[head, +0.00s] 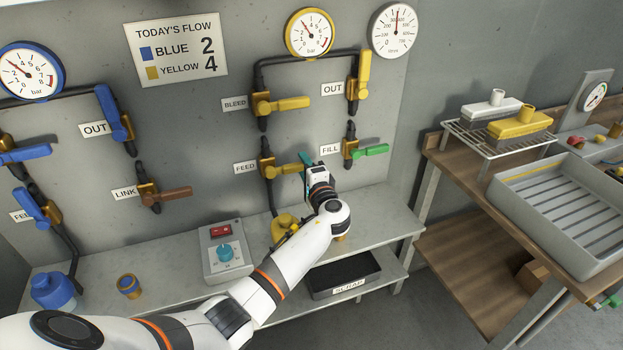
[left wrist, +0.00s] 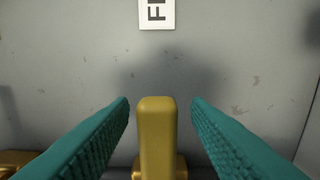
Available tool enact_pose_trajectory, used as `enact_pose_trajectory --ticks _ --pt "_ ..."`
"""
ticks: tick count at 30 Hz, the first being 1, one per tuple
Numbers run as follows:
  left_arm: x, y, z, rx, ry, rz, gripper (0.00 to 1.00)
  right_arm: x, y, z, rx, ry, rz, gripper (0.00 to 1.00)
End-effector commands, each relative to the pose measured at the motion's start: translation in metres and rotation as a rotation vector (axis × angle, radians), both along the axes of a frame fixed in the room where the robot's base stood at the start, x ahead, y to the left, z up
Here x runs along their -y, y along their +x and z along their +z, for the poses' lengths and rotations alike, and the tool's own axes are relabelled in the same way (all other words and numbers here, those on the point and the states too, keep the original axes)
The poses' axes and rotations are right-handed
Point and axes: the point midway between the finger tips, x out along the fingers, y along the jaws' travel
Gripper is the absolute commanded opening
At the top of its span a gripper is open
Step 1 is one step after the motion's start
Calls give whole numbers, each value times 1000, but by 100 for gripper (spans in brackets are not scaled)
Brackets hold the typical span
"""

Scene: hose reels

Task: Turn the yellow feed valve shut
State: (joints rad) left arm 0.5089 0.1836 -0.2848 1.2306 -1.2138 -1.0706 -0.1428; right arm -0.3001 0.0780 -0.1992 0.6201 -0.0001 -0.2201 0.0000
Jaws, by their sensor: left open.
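The yellow feed valve (head: 268,168) is on the wall panel, right of the FEED label (head: 245,168). Its yellow lever (head: 286,171) points sideways to the right, across the upright pipe. My left gripper (head: 306,166) is at the lever's free end. In the left wrist view the lever (left wrist: 157,135) stands between my two teal fingers (left wrist: 158,118), with a gap on each side. The fingers are open and do not visibly touch it. My right gripper is not in view.
The green-handled FILL valve (head: 350,150) is close to the right, and the BLEED valve (head: 262,104) is above. A bench (head: 190,278) below carries a control box (head: 222,252) and a yellow item (head: 284,226). A wooden table with a grey tray (head: 520,215) stands at right.

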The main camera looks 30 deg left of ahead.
Motion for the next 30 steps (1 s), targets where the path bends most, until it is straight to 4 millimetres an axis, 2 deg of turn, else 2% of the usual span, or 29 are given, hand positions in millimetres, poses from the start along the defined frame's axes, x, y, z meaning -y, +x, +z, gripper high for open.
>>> enact_pose_trajectory --ticks 9,15,21,30 --pt "50 -42 -4 -3 -3 -3 44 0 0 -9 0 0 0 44" --pt "76 -64 -3 -3 -2 -3 44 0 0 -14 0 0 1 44" --pt "85 -73 -2 -3 -1 0 44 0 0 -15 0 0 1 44" --pt "85 -73 -1 -4 0 -1 44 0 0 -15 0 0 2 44"
